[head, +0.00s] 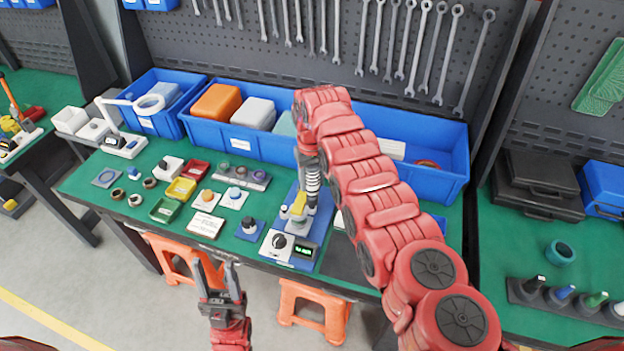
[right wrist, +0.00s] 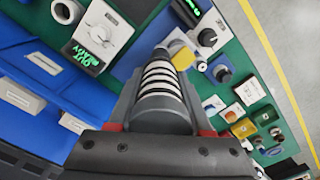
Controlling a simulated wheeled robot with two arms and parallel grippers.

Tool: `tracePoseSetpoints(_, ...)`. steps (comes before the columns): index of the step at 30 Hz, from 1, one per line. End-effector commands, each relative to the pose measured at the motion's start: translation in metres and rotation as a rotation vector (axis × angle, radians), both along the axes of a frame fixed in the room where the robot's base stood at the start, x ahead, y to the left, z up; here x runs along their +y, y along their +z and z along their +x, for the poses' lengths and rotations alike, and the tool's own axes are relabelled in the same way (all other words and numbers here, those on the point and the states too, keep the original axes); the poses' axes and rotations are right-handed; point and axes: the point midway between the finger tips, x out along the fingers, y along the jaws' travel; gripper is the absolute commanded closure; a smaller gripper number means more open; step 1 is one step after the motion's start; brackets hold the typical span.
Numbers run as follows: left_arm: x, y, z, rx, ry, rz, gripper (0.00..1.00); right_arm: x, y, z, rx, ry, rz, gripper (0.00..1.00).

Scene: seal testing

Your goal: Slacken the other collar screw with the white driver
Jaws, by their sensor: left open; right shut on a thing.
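My right gripper (head: 309,160) is over the blue test stand (head: 318,222) on the green bench. It is shut on a white driver with dark bands (head: 312,182), whose handle also shows between the fingers in the right wrist view (right wrist: 163,88). The driver points down toward a yellow part (head: 288,213) of the stand; I cannot tell whether its tip touches anything. The collar screws are too small or hidden to make out. My left gripper (head: 215,276) is open and empty, in front of the bench's front edge.
A knob unit with a green display (head: 290,246) sits at the stand's front. Small trays and parts, including a yellow tray (head: 181,189), lie to the left. Blue bins (head: 240,142) line the back. Orange stools (head: 312,309) stand below. My right arm hides the bench's right part.

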Motion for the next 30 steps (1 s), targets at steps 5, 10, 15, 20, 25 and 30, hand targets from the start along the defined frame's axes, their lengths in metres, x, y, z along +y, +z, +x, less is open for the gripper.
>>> tracePoseSetpoints(5, 0.0, -0.002, 0.0, 0.0, 0.0, 0.0, 0.5, 0.0, -0.002, 0.0, -0.002, 0.0, 0.001, 1.0)
tracePoseSetpoints(10, 0.0, -0.004, 0.0, 0.0, 0.0, 0.0, 0.5, 0.0, -0.005, 0.0, -0.002, 0.0, 0.001, 1.0)
tracePoseSetpoints(15, 0.0, -0.006, 0.0, 0.0, 0.0, 0.0, 0.5, 0.0, -0.007, 0.0, -0.002, 0.0, 0.001, 1.0)
tracePoseSetpoints(20, 0.0, -0.008, 0.0, 0.0, 0.0, 0.0, 0.5, 0.0, -0.009, 0.001, -0.002, 0.0, 0.001, 1.0)
tracePoseSetpoints(25, 0.0, -0.01, 0.0, 0.0, 0.0, 0.0, 0.5, 0.0, -0.011, 0.0, -0.002, 0.0, 0.001, 1.0)
tracePoseSetpoints(30, 0.0, -0.012, 0.0, 0.0, 0.0, 0.0, 0.5, 0.0, -0.013, 0.001, -0.002, 0.0, 0.001, 1.0)
